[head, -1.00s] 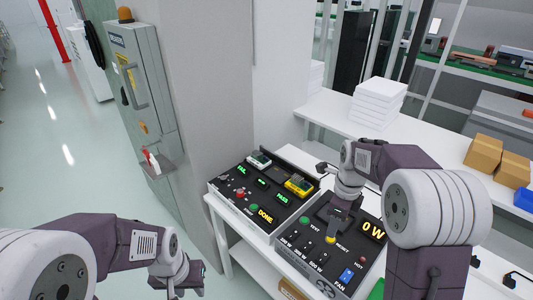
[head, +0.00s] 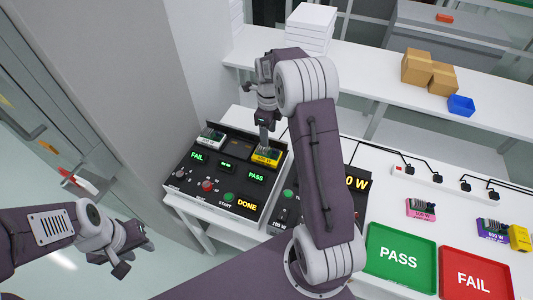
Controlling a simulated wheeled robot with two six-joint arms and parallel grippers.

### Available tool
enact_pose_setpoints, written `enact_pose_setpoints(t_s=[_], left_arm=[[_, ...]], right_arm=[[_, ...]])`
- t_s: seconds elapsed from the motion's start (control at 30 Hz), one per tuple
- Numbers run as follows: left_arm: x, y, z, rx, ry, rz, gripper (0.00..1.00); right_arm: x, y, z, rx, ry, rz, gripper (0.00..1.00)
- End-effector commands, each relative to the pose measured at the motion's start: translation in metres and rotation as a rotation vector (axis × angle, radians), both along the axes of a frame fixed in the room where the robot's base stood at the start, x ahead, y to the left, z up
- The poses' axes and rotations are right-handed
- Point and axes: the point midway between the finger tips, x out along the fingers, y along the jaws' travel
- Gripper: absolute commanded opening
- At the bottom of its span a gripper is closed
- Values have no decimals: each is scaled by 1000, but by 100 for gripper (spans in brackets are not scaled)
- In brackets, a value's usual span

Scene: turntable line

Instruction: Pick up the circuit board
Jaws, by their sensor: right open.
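A circuit board in a yellow holder (head: 266,156) sits in the right slot of the black test console (head: 222,203), behind a green PASS display. Another board in a white holder (head: 211,137) sits in the left slot, behind a FAIL display. The slot between them looks empty. My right gripper (head: 265,145) points down at the yellow-holder board, open, with its fingertips at or just above it; contact cannot be told. My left gripper (head: 132,252) hangs off to the left, away from the console, and its jaws are unclear.
A green PASS tray (head: 375,275) and a red FAIL tray (head: 450,285) lie at the front right. A pink-holder board (head: 421,209) and a purple-holder board (head: 494,229) stand behind them. My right arm covers part of a second console (head: 356,180). Cardboard boxes (head: 418,67) sit on the back shelf.

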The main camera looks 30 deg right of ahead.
Motion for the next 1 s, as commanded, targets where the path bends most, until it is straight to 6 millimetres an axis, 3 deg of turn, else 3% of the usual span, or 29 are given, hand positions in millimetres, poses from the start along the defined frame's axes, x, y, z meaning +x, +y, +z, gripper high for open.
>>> enact_pose_setpoints(t_s=[0.1,0.27,0.53,0.8,0.87,1.0], left_arm=[[0,0,2,0,0,0,36],[0,0,3,0,0,0,36],[0,0,11,0,-1,0,36],[0,0,10,0,0,0,36],[0,0,10,0,0,0,36],[0,0,10,0,0,0,36]], right_arm=[[0,1,-16,0,3,1,55],[0,0,-21,0,0,1,55],[-4,0,-65,1,2,2,55],[-3,0,-72,0,-1,2,55],[-3,0,-72,0,-1,2,41],[-3,0,-72,0,-1,1,2]])
